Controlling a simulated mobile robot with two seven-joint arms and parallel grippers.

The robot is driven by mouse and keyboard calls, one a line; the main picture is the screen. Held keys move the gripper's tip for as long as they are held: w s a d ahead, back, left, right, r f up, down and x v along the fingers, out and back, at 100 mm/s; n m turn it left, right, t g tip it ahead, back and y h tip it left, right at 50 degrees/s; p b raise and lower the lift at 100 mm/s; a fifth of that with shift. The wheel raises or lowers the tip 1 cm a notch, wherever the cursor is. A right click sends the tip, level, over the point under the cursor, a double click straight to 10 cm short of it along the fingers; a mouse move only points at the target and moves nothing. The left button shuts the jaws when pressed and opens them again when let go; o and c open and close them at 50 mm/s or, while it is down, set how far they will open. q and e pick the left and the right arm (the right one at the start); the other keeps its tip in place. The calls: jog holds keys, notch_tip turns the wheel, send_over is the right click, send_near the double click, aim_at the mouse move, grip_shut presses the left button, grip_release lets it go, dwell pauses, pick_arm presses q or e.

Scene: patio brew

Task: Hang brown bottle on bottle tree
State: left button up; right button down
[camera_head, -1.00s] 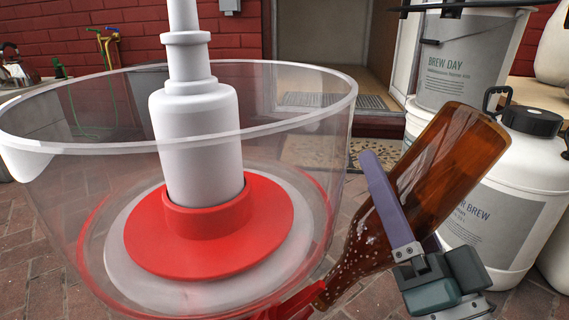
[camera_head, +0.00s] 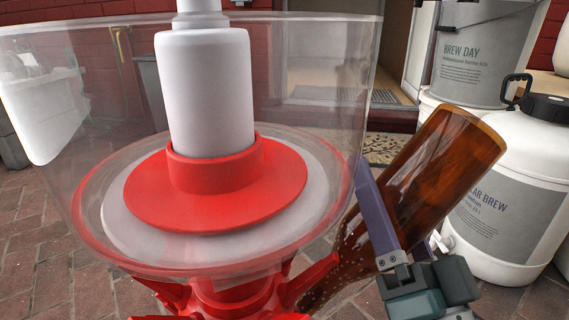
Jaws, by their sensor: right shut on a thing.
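The brown bottle (camera_head: 440,165) is tilted, its base up to the right and its neck down to the left. My right gripper (camera_head: 380,215) is shut on it around the body. The bottle's lower end is near the red prongs of the bottle tree (camera_head: 240,290); whether its mouth is on a prong cannot be seen. The tree's red prongs show at the bottom edge, under a clear bowl with a red disc (camera_head: 215,190) and a white pump column (camera_head: 205,95). My left gripper is not in view.
A white keg (camera_head: 520,190) with a black lid and a grey "Brew Day" bucket (camera_head: 475,55) stand close behind the bottle on the right. A doorway with a mat (camera_head: 385,148) is behind. Brick paving (camera_head: 35,240) is clear at the left.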

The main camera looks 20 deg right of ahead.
jog(key=shift+w+a+f+b, duration=0.15)
jog(key=shift+a+f+b, duration=0.6)
jog(key=shift+f+b, duration=0.25)
grip_release()
jog(key=shift+f, duration=0.1)
jog(key=shift+s+f, duration=0.1)
jog(key=shift+s, duration=0.2)
jog(key=p+v, duration=0.1)
jog(key=v, duration=0.8)
